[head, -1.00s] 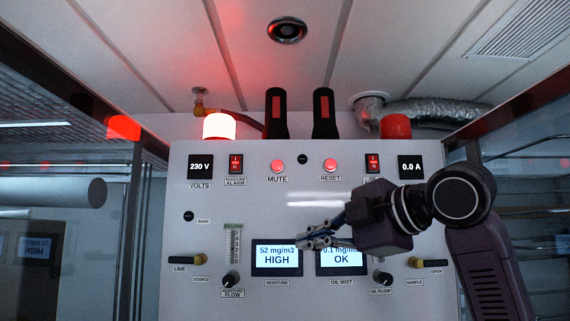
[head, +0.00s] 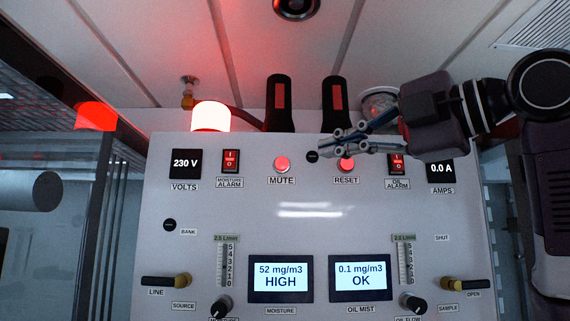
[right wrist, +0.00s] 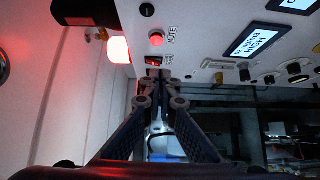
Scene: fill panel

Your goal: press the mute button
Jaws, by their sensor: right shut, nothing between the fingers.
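The mute button (head: 282,163) is a round red button above the MUTE label on the upper part of the white panel (head: 200,245). It also shows in the right wrist view (right wrist: 156,38), beyond the fingertips. My right gripper (head: 328,148) is shut and empty. In the head view its fingertips point left, to the right of the mute button and slightly above it, with a gap between. In the right wrist view (right wrist: 160,78) the tips are apart from the button. My left gripper is not in view.
Red rocker switches for moisture alarm (head: 230,161) and oil alarm (head: 397,163) flank the buttons. A lit beacon (head: 211,117) and two black handles (head: 280,104) stand above. The moisture display (head: 281,279) reads HIGH.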

